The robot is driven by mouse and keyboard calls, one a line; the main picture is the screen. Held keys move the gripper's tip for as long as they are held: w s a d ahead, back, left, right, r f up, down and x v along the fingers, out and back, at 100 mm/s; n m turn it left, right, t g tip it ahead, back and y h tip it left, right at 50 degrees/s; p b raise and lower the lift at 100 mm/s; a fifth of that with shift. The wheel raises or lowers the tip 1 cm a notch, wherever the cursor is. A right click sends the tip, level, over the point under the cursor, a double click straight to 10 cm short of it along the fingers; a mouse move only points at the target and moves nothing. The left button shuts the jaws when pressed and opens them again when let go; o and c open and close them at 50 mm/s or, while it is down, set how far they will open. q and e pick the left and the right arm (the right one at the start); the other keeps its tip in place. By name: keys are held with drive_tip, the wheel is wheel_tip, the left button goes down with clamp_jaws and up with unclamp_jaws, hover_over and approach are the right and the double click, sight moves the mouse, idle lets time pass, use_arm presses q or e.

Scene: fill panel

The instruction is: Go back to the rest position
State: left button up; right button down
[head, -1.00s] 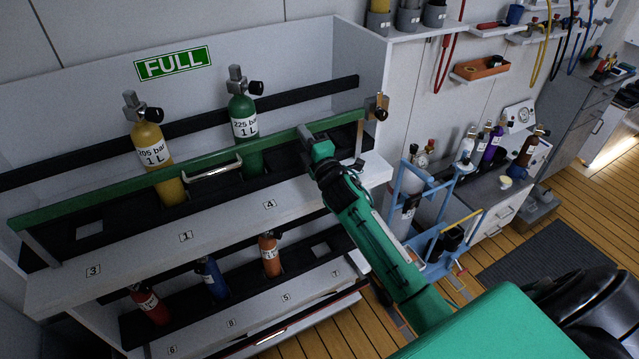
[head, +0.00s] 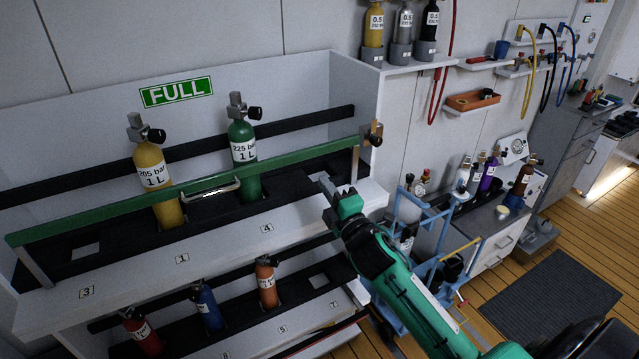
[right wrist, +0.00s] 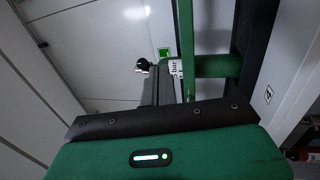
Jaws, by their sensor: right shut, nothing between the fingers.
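My right gripper (head: 337,190) is shut and empty in the head view. It is in front of the right end of the rack's upper shelf (head: 215,243), just below the green bar (head: 290,158). In the right wrist view the green bar (right wrist: 186,50) stands close beyond my gripper housing, and the fingertips are hard to make out. My left gripper is not in view.
A yellow cylinder (head: 155,175) and a green cylinder (head: 242,150) stand behind the bar. Red, blue and orange (head: 266,283) cylinders stand on the lower shelf. A blue trolley (head: 432,255) is right of the rack, close to my right arm.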

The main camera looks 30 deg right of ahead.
drive_tip(key=s+d+f+m+g, duration=0.1)
drive_tip(key=s+f+m+g, duration=0.2)
drive_tip(key=f, duration=1.7)
drive_tip(key=s+f+m+g, duration=0.2)
drive_tip(key=f+m+g, duration=0.25)
drive_tip(key=f, duration=1.55)
drive_tip(key=s+a+f+m+g, duration=0.1)
drive_tip(key=s+f+m+g, duration=0.15)
drive_tip(key=s+f, duration=0.65)
drive_tip(key=s+a+f+m+g, duration=0.1)
drive_tip(key=s+f+g, duration=0.2)
drive_tip(key=s+f, duration=0.6)
drive_tip(key=s+a+f+m+g, duration=0.1)
drive_tip(key=s+f, duration=0.4)
drive_tip(key=s, duration=0.5)
drive_tip(key=s+a+f+m+g, duration=0.2)
drive_tip(key=s+f, duration=0.4)
drive_tip(key=s, duration=0.4)
drive_tip(key=s+a+f+m+g, duration=0.1)
drive_tip(key=s+f+g, duration=0.2)
drive_tip(key=s, duration=0.7)
wheel_tip(320, 180, down, 3)
drive_tip(key=shift+a+r+m+g, duration=0.15)
drive_tip(key=shift+a+m+g, duration=0.15)
drive_tip(key=shift+a, duration=0.1)
